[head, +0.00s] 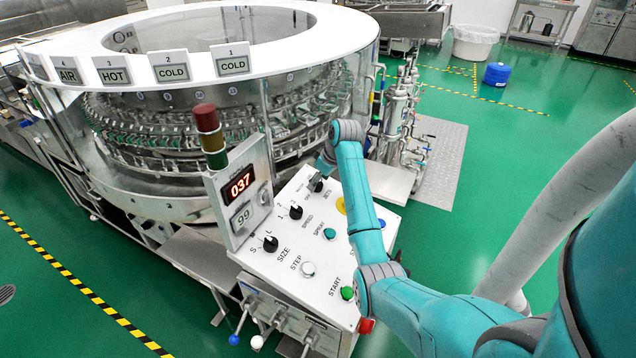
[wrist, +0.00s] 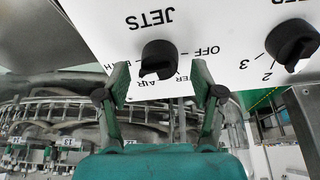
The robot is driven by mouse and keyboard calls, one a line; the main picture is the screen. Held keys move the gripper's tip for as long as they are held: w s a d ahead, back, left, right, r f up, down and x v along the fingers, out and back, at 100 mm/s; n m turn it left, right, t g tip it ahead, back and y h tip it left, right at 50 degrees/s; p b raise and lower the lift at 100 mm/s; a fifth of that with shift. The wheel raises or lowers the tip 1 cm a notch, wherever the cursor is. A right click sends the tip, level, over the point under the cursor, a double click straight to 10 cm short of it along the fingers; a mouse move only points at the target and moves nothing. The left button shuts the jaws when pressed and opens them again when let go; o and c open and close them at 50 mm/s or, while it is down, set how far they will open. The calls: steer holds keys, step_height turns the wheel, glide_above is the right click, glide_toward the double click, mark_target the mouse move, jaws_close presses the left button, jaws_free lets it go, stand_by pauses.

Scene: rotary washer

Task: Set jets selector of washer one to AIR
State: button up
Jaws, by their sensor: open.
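The jets selector is a black knob (wrist: 158,57) on the white control panel (wrist: 220,25), under the upside-down label JETS in the wrist view. OFF is printed to its right, AIR below it on the left, and a partly hidden word ending in ER below right. I cannot tell surely which mark the knob points to. My gripper (wrist: 160,68) is open, with one finger on each side of the knob and no clear contact visible. In the head view my gripper (head: 322,170) is at the panel's far end, partly covering the knob (head: 318,186).
The speed knob (head: 296,212) and size knob (head: 270,243) are nearer along the panel. Spray, step and green start buttons (head: 347,293) lie beside them. A display post with a red and green lamp (head: 206,118) rises left. The glass-walled rotary washer (head: 160,200) stands behind.

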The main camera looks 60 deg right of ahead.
steer(key=shift+w+f, duration=0.25)
steer(key=shift+f, duration=0.35)
steer(key=c, duration=1.1)
steer(key=shift+n, duration=0.3)
steer(key=n, duration=0.5)
steer(key=shift+f+y, duration=0.1)
steer(key=shift+y, duration=0.3)
steer(key=shift+s+f+n+y, duration=0.1)
steer(key=shift+n+y, duration=0.3)
steer(key=shift+n, duration=2.4)
steer(key=shift+a, duration=0.1)
